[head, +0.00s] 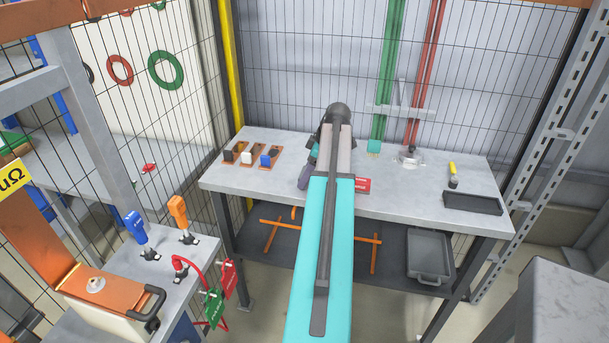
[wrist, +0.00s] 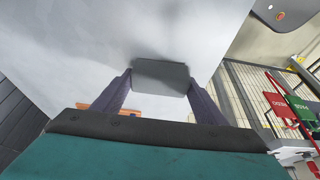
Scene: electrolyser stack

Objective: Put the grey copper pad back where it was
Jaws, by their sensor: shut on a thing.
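In the wrist view a flat grey pad (wrist: 160,76) sits between the two dark purple fingers of my gripper (wrist: 160,88). The fingers are shut on its sides. A pale flat surface fills the view beyond it. In the head view a purple finger of my gripper (head: 306,177) shows over the middle of the grey workbench (head: 400,199); my arm hides the pad there. At the bench's left, copper-brown holders (head: 255,151) stand in a row with a dark block (head: 228,155), a white block (head: 246,158) and a blue block (head: 265,161).
A red block (head: 362,184) lies right of my arm. Farther right are a clear round fixture (head: 410,156), a yellow-handled tool (head: 453,171) and a black tray (head: 472,203). Mesh fence (head: 310,60) stands behind the bench. A side table (head: 170,258) with upright handles is at left.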

